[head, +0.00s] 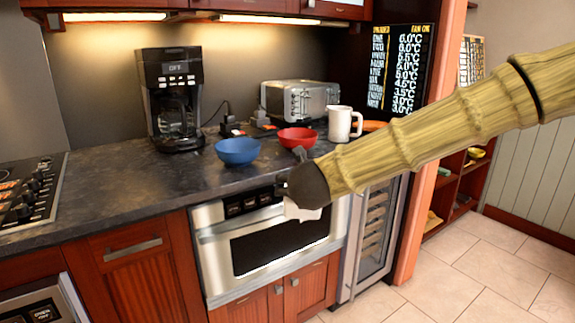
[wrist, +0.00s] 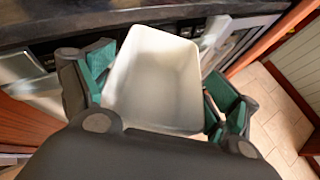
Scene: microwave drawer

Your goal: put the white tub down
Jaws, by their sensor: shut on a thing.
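The white tub (wrist: 155,80) shows in the wrist view as an open, empty rectangular container, tilted in the picture. My gripper (wrist: 155,98) is shut on it, with a green-padded finger on each side. In the head view my gripper (head: 290,190) is in front of the counter's edge, before the microwave drawer. There only a white part of the tub (head: 303,212) shows below the gripper. The rest of it is hidden behind my gripper and arm.
The dark counter (head: 140,200) has clear room at its front left. A blue bowl (head: 238,151), a red bowl (head: 297,138), a white mug (head: 343,124), a coffee maker (head: 170,100) and a toaster (head: 300,101) stand on it. The microwave drawer (head: 270,250) is shut below.

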